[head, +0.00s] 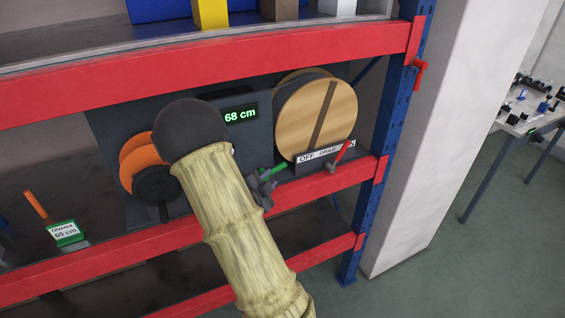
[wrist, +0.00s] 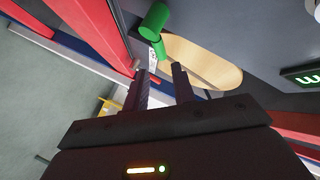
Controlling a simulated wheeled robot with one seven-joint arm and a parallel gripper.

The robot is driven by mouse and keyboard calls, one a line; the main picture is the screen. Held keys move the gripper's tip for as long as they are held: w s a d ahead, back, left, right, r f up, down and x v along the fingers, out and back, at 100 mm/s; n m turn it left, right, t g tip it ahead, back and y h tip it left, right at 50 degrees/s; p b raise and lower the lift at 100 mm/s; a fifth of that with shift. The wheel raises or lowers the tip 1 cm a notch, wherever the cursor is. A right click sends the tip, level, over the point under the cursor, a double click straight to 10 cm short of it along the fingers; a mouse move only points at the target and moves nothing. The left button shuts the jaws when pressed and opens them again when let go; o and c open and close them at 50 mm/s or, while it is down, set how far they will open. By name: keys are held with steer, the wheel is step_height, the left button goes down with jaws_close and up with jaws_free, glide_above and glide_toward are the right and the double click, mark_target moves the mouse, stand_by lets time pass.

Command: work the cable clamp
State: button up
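I cannot tell whether a finger touches the handle.
Red shelf beams (head: 330,182) run below and above. A green 60 cm card (head: 66,233) stands left.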

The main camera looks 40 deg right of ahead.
mark_target(274, 169)
steer(key=p+x, duration=0.4)
steer(key=x, duration=0.7)
steer(key=shift+w+d+f, duration=0.15)
steer(key=shift+w+d, duration=0.1)
steer(key=shift+d, duration=0.05)
jaws_close()
